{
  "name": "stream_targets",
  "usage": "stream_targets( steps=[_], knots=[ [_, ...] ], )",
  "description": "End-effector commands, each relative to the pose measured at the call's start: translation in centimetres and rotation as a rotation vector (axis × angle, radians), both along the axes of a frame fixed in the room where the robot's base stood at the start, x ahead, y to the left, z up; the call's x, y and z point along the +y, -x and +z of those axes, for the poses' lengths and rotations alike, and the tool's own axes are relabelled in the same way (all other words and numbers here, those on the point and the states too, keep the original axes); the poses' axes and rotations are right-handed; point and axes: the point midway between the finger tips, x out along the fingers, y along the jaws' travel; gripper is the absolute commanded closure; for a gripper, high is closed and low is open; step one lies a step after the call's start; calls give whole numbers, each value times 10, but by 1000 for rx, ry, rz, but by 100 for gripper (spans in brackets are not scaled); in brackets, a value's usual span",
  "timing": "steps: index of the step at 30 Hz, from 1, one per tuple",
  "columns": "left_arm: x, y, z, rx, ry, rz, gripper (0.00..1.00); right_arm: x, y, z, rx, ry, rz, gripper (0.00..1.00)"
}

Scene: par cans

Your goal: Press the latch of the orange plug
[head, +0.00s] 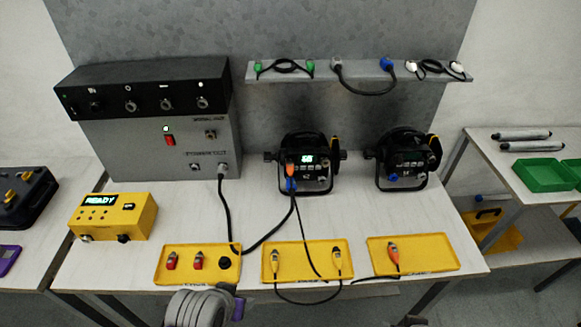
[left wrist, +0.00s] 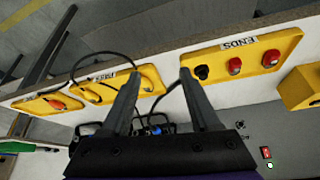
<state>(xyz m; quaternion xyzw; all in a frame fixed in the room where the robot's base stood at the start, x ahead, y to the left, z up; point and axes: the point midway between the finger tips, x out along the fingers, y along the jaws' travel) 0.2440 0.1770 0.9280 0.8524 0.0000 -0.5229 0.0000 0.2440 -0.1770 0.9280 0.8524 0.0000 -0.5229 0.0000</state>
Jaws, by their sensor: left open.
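An orange plug (head: 290,170) stands at the front of the left black lamp, just above a blue connector. Another orange plug (head: 393,256) lies in the right yellow tray on a black cable; its latch is too small to make out. An orange-red plug also shows in the far-left tray in the left wrist view (left wrist: 56,104). My left gripper (left wrist: 160,75) is open and empty, its two fingers apart over the table front. My right gripper is not clearly seen.
The left tray (head: 160,279) holds two red plugs and a black one; the middle tray (head: 267,278) holds two yellow plugs. A black cable runs from the power box (head: 140,160) to the left lamp (head: 322,182). A second lamp (head: 408,182) stands right. A yellow READY box (head: 142,222) stands left.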

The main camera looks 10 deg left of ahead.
Motion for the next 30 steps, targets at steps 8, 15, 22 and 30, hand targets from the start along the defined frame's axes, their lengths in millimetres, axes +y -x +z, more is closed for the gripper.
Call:
stream_targets(
  steps=[8,15,22,30],
  knots=[
    [0,0,0,0,0,0,90,0,0,0,0,0,0,50],
    [0,0,0,0,0,0,100,0,0,0,0,0,0,50],
    [0,0,0,0,0,0,100,0,0,0,0,0,0,50],
    [0,0,0,0,0,0,100,0,0,0,0,0,0,50]
  ],
)
